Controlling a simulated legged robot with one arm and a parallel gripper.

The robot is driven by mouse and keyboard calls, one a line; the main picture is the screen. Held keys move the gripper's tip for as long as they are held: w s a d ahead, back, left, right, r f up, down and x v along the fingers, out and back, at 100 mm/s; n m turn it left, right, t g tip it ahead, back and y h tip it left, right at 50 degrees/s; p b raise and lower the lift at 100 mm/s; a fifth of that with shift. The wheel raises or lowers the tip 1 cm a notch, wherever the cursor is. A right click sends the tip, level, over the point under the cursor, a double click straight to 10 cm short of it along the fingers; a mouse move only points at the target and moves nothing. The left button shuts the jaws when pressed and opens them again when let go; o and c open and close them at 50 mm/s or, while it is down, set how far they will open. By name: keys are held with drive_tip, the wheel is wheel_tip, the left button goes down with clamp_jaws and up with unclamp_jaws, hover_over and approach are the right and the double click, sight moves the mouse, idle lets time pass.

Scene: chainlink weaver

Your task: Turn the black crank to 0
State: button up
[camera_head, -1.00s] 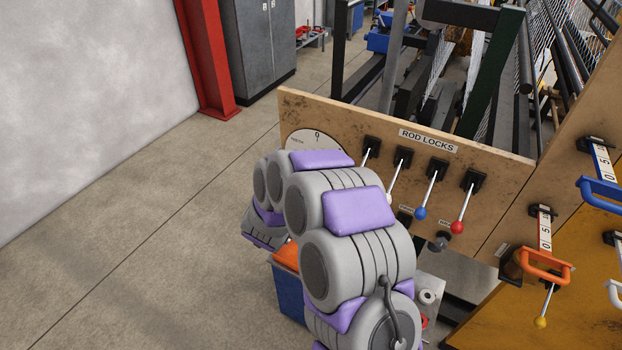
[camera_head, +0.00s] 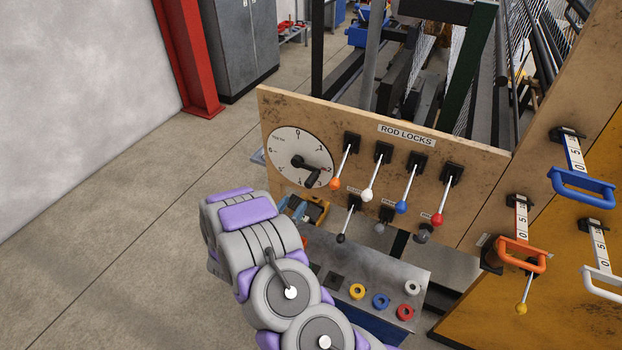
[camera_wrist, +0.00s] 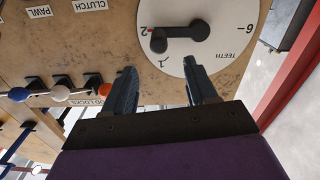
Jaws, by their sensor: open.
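The black crank (camera_head: 306,168) is mounted on a round white dial (camera_head: 285,168) at the left end of the wooden panel. The dial has 0 at the top, 2 at the right and 6 at the left. The crank's arm points to the lower right in the head view. The wrist view shows the dial turned over, with the crank (camera_wrist: 178,31) pointing close to the 2. In the head view my arm hides the gripper.
Right of the dial are levers with orange (camera_head: 336,183), white, blue and red knobs under a ROD LOCKS label (camera_head: 406,135). A grey box (camera_head: 365,268) with coloured rings stands below. Orange (camera_head: 522,255) and blue handles are farther right. Open floor lies left.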

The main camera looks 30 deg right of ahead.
sight(313, 178)
drive_tip(key=b+x, duration=0.1)
drive_tip(key=x, duration=1.3)
drive_tip(key=shift+d, duration=0.1)
drive_tip(key=shift+c, duration=0.5)
clamp_jaws()
